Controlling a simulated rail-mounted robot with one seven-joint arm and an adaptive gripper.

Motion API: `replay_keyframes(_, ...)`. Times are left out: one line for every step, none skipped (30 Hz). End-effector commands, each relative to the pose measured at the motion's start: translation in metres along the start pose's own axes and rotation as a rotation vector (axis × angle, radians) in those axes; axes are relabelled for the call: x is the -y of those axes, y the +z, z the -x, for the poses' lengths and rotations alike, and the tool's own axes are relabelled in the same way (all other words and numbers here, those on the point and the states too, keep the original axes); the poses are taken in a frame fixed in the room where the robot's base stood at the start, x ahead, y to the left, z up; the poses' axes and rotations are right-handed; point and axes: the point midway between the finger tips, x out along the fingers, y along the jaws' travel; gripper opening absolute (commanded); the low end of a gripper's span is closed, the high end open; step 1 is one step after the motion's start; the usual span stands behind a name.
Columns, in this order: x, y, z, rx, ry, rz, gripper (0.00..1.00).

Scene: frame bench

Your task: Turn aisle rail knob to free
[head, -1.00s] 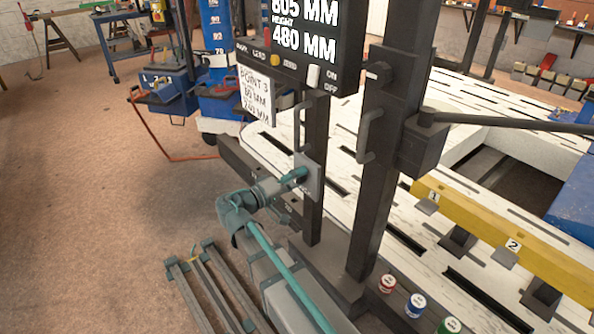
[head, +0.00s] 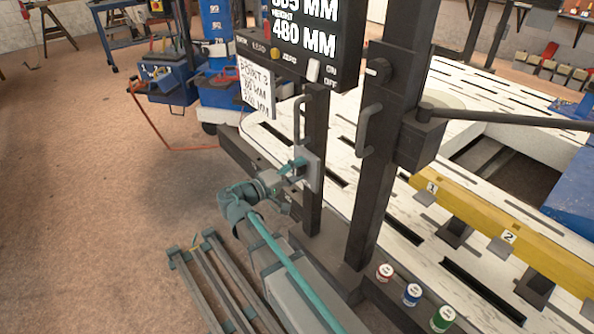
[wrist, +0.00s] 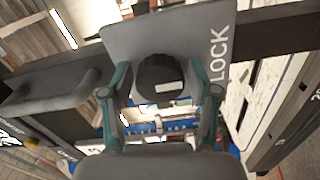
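A dark round knob (wrist: 160,74) sits on a grey plate (wrist: 122,38) marked LOCK, with the lettering right of the knob in the wrist view. The knob has a small pale mark on its lower part. My gripper (wrist: 160,84) has its two teal fingers on either side of the knob, with narrow gaps seeming to show between them and it. Contact is not clear. In the head view my gripper (head: 299,166) is at the same plate (head: 314,172) on the dark left post, and hides the knob there.
A display box (head: 300,45) hangs above the plate, with a paper sign (head: 256,88) beside it. A handle (head: 301,118) is just above my gripper. A thicker post (head: 374,185) with another knob (head: 378,72) stands right. A yellow beam (head: 470,218) and cans are further right.

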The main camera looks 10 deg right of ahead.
Motion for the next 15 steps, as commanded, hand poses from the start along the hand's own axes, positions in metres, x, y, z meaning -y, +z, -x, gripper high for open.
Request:
replay_keyframes(0.0,0.0,0.0,0.0,0.0,0.0,0.73)
replay_keyframes(0.0,0.0,0.0,0.0,0.0,-0.001,0.74)
replay_keyframes(0.0,-0.0001,0.0,0.0,0.0,-0.001,0.74)
replay_keyframes(0.0,-0.0001,0.0,0.0,0.0,-0.001,0.74)
replay_keyframes(-0.0001,-0.0001,-0.0001,0.0,0.0,-0.001,0.74)
replay_keyframes(-0.0001,-0.0002,-0.0001,0.0,0.0,-0.001,0.74)
replay_keyframes(-0.0001,-0.0001,-0.0001,0.0,0.0,-0.001,0.74)
replay_keyframes(-0.0001,-0.0002,-0.0001,0.0,0.0,-0.001,0.74)
replay_keyframes(-0.0001,-0.0002,0.0,0.0,0.0,-0.001,0.74)
replay_keyframes(-0.0001,-0.0002,0.0002,0.0,0.0,-0.001,0.74)
replay_keyframes(-0.0001,-0.0003,0.0008,-0.001,0.0,-0.002,0.74)
replay_keyframes(-0.0001,-0.0004,0.0022,-0.001,0.0,-0.002,0.74)
replay_keyframes(-0.0001,-0.0005,0.0039,-0.002,0.0,-0.002,0.74)
replay_keyframes(0.0,-0.0007,0.006,-0.002,0.0,-0.002,0.74)
replay_keyframes(0.0,-0.0008,0.0097,-0.003,0.0,-0.002,0.74)
